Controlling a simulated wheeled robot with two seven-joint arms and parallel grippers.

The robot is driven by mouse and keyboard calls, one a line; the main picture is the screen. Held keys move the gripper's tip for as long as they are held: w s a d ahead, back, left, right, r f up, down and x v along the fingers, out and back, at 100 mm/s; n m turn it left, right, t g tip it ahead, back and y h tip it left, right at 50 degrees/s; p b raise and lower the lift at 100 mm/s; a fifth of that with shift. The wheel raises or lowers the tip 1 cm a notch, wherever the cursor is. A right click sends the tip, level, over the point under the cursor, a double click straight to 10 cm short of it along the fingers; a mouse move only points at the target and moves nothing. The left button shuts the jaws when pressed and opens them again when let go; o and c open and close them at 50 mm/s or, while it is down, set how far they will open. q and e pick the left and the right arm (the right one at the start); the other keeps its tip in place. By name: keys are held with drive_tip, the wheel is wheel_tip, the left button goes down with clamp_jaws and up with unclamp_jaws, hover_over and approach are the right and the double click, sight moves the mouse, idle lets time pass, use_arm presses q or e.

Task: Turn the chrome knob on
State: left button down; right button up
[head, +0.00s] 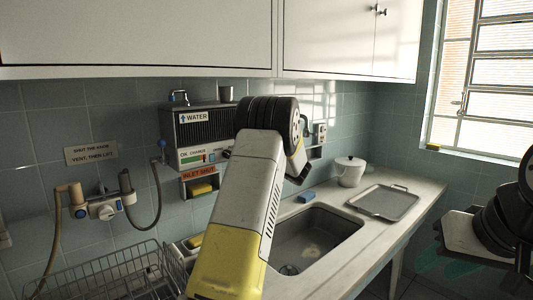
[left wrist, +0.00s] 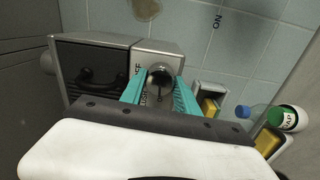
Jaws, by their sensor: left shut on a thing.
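The chrome knob (left wrist: 160,76) shows in the left wrist view on a pale metal panel (left wrist: 146,58) beside a dark box. "OFF" is printed on the panel, and "ON" stands on the tiles to the right. My left gripper (left wrist: 160,92) has its teal fingers on either side of the knob, shut on it. In the head view my left arm hides its fingers and the knob. My right gripper (head: 455,262) is at the right of the head view, away from the wall; its fingers are dim and I cannot tell their opening.
A grey sink (head: 318,238), a tray (head: 383,202) and a white pot (head: 349,171) lie along the counter. A wire rack (head: 110,275) stands at the lower left. A wall unit marked WATER (head: 205,125) is left of my arm. A soap bottle (left wrist: 287,118) is near the fingers' right.

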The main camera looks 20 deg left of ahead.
use_arm(q)
drive_tip(key=shift+f+n, duration=0.1)
drive_tip(key=shift+n, duration=0.3)
drive_tip(key=c, duration=0.9)
unclamp_jaws()
drive_tip(key=v, duration=0.7)
drive_tip(key=shift+s+d, duration=0.2)
drive_tip(key=shift+d, duration=0.15)
